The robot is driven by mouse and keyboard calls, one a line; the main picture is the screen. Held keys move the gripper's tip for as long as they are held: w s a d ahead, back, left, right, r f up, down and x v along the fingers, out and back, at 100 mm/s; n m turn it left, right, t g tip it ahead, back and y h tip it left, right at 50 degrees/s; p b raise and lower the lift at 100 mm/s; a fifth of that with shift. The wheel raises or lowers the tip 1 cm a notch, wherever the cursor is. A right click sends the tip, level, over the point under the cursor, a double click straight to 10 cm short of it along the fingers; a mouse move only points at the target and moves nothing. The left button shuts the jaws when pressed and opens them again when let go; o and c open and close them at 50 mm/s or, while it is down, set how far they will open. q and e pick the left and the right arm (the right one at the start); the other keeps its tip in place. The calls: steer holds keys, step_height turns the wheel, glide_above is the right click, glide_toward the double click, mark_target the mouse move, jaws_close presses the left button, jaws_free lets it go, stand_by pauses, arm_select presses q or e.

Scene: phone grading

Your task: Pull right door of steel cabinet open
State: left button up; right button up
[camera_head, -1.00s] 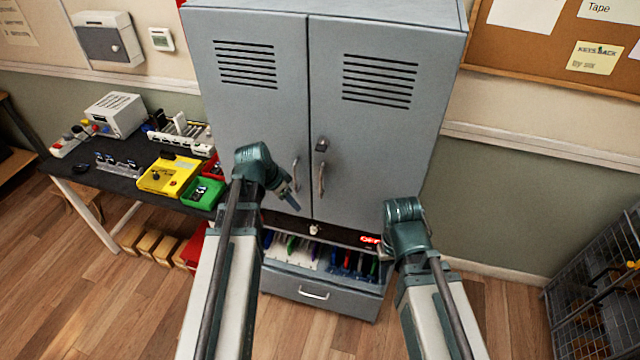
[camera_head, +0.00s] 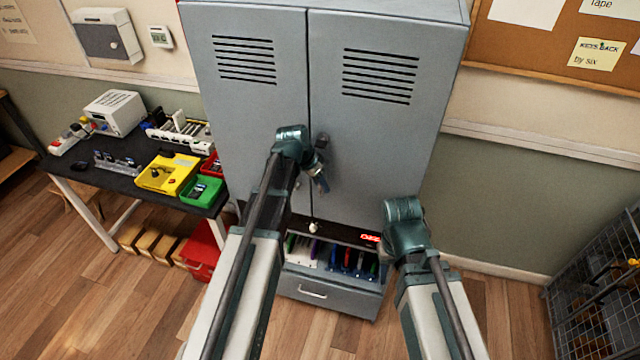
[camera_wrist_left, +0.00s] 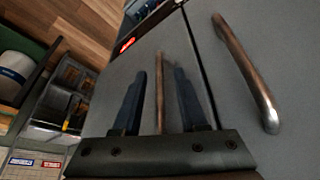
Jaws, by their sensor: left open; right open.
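The grey steel cabinet has a left door (camera_head: 240,110) and a right door (camera_head: 385,140), with both fronts flush and the seam closed. My left gripper (camera_head: 321,184) is open at the right door's handle, which it largely hides in the head view. In the left wrist view, the right door's handle (camera_wrist_left: 160,85) shows between the two open fingers (camera_wrist_left: 158,100); I cannot tell whether they touch it. The left door's handle (camera_wrist_left: 246,75) is across the seam, outside the fingers. My right gripper (camera_head: 386,248) is low at the cabinet's right, mostly hidden by its own wrist.
An open drawer (camera_head: 312,292) with coloured dividers is below the doors, under a red display (camera_head: 370,238). A black table (camera_head: 130,177) with trays stands at the left. A wire rack (camera_head: 595,285) is at the right. Floor on the right is clear.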

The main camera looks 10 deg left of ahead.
arm_select(q)
jaws_close()
stand_by(1.4)
